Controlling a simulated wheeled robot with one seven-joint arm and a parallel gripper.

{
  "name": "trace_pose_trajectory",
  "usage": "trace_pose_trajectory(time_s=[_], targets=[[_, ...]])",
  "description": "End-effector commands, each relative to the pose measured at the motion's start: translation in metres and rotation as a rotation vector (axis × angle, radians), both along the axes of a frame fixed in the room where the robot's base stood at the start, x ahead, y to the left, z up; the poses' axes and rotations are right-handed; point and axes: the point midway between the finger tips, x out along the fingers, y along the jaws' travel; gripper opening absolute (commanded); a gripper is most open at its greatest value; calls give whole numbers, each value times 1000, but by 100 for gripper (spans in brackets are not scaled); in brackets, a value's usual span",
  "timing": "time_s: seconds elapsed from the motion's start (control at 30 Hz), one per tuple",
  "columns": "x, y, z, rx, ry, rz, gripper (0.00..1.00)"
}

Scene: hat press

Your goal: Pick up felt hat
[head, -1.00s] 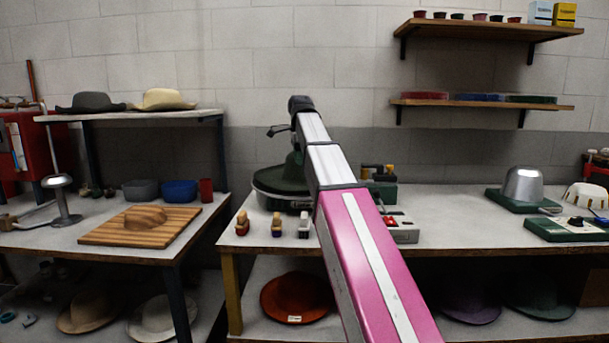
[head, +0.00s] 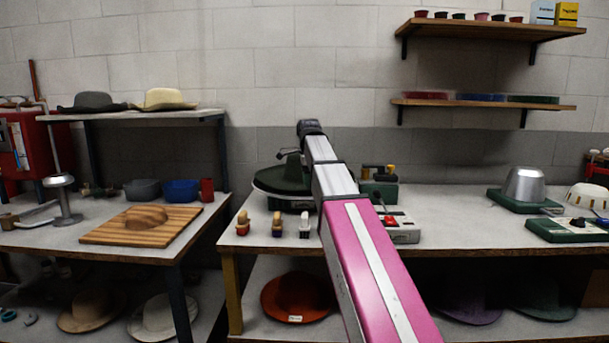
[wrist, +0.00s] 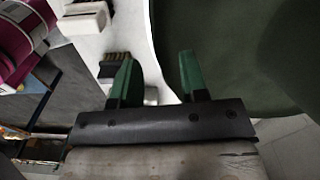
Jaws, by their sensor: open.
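A dark green felt hat (head: 283,181) with a broad brim rests at the back of the middle table in the head view, partly hidden by my arm. In the wrist view, a large smooth dark green surface (wrist: 235,50), which looks like its brim, fills the right side. My gripper (wrist: 155,75) has two green fingers spread apart, with nothing clamped between them. The right finger overlaps the brim's edge in the picture; I cannot tell whether they touch. My gripper is hidden behind my arm in the head view.
Small wooden-handled brushes (head: 277,224) stand at the table's front left. A green machine (head: 380,186) and a grey box with red parts (head: 402,229) are right of my arm. A silver dome (head: 524,185) stands farther right. Other hats, including an orange one (head: 297,297), lie below.

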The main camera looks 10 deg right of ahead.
Motion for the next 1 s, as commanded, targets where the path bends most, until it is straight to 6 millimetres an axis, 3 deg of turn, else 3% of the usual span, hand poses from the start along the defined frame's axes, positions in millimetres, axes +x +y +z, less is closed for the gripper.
trace_pose_trajectory(time_s=[0.13, 0.4, 0.53, 0.87, 1.0], targets=[[-1, 0, -20, 0, 1, 0, 40], [0, 0, -24, 0, -1, 0, 40], [0, 0, -24, 0, -1, 0, 0], [0, 0, -23, 0, -1, 0, 0], [1, 0, -13, 0, -2, -1, 0]])
